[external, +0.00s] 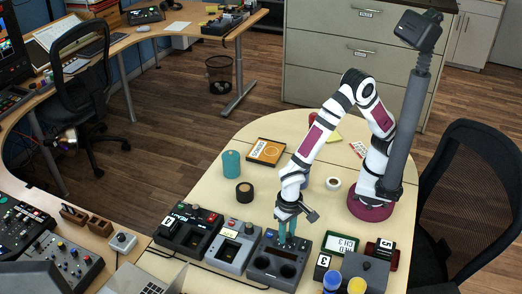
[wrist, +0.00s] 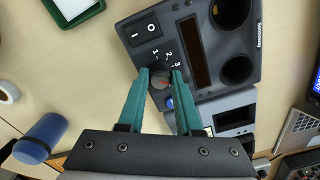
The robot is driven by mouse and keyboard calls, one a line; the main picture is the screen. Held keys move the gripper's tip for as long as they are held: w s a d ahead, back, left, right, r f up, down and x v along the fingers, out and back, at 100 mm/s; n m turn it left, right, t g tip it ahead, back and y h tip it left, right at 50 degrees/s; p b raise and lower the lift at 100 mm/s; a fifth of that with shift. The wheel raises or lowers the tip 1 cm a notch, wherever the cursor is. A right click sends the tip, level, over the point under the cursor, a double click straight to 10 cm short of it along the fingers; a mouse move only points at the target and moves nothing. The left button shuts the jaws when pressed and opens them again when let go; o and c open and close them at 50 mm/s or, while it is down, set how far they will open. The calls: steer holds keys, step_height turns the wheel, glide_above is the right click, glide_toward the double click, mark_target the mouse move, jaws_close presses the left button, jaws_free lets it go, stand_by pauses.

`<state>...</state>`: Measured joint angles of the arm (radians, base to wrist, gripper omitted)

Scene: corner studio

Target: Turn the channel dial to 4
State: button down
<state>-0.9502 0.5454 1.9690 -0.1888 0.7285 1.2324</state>
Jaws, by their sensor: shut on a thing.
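The channel dial (wrist: 160,80) is a small dark round knob with a red mark, on a dark grey console (wrist: 202,62). Printed 1, 2 and 3 curve around it; a 4 cannot be made out, with my right finger covering part of the scale. Which number the red mark points to is unclear. My gripper (wrist: 160,76) has its teal fingers on both sides of the dial, shut on it. In the external view my gripper (external: 287,240) points down onto the console (external: 262,264), and the dial is hidden there.
The console also has a rocker switch (wrist: 147,30), a dark slot and two round wells. Other devices (external: 235,246) stand left of it. A green-framed card reading CH 3 (external: 342,243) lies at right. A blue cylinder (wrist: 40,140) and a white tape roll (external: 333,184) are nearby.

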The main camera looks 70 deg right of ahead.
steer(key=c, duration=0.6)
jaws_free()
step_height(320, 180, up, 16)
steer(key=shift+f, duration=0.1)
steer(key=shift+d, duration=0.1)
